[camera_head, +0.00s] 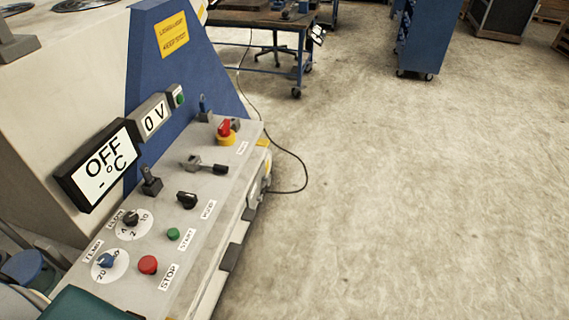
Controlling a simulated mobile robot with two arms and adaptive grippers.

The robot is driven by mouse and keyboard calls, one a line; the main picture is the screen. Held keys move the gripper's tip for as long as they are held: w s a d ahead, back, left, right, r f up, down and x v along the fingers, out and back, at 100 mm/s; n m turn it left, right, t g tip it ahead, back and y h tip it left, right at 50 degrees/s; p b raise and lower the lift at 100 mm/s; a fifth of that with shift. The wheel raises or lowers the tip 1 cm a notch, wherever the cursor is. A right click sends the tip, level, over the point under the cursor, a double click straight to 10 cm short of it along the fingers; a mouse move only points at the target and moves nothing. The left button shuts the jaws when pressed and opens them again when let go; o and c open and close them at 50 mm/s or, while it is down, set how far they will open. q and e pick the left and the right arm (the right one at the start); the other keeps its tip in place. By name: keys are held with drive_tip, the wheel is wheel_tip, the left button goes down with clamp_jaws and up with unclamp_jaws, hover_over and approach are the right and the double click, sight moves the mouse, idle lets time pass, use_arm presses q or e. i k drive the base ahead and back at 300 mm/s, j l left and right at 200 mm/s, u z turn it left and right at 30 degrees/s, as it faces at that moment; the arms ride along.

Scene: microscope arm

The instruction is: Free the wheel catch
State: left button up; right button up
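A grey control panel (205,262) slopes along the front of a large machine at the left. On it is a horizontal lever with a black grip (220,169). A red handle on a yellow base (226,132) sits behind it, and a small upright toggle (151,182) stands to its left. A black knob (187,200) is in front of the lever. I see no label naming the wheel catch, so I cannot tell which part it is. Neither of my grippers is in view.
A green START button (173,234), red STOP button (148,265) and two dials line the panel's near end. Displays read OFF (102,165) and 0 V (154,118). A black cable (300,172) lies on the floor. The floor to the right is clear; a blue cabinet (424,35) stands behind.

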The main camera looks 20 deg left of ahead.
sight(262, 194)
drive_tip(key=i, duration=4.65)
drive_tip(key=i+u, duration=0.15)
drive_tip(key=u, duration=0.3)
drive_tip(key=i+l+u, duration=0.1)
drive_tip(key=u, duration=0.35)
drive_tip(key=i+l+u, duration=0.15)
drive_tip(key=u, duration=0.25)
drive_tip(key=i+l+u, duration=0.2)
drive_tip(key=u, duration=0.25)
